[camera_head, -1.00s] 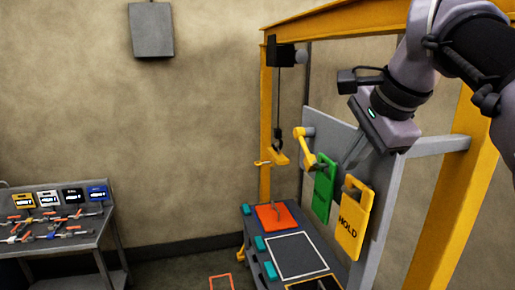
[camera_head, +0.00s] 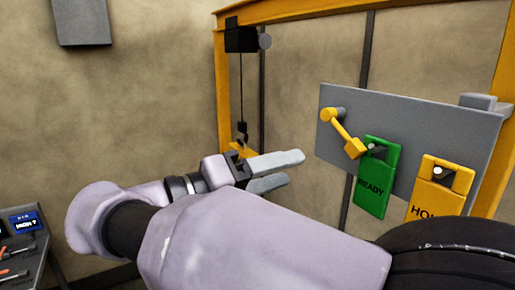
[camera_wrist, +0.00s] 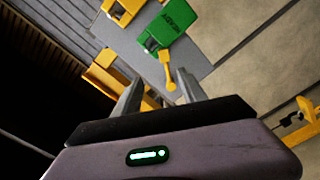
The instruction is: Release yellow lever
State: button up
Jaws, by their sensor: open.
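The yellow lever (camera_head: 343,132) is mounted on a grey panel (camera_head: 410,135) and slants down to the right from its pivot.
A yellow gantry frame (camera_head: 223,85) surrounds the panel, with a black hoist (camera_head: 241,40) and hook at left.

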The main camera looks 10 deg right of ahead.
send_near(348, 148)
jog(key=x, duration=0.3)
jog(key=p+x, duration=0.1)
jog(key=x, duration=0.1)
jog(key=p+x, duration=0.1)
jog(key=x, duration=0.2)
jog(key=shift+s+d+r, duration=0.15)
jog(key=shift+s+d, duration=0.1)
jog(key=shift+d, duration=0.15)
jog(key=shift+w+d, duration=0.1)
jog(key=shift+w, duration=0.3)
jog(key=shift+s, duration=0.4)
jog(key=shift+w, duration=0.15)
grip_shut()
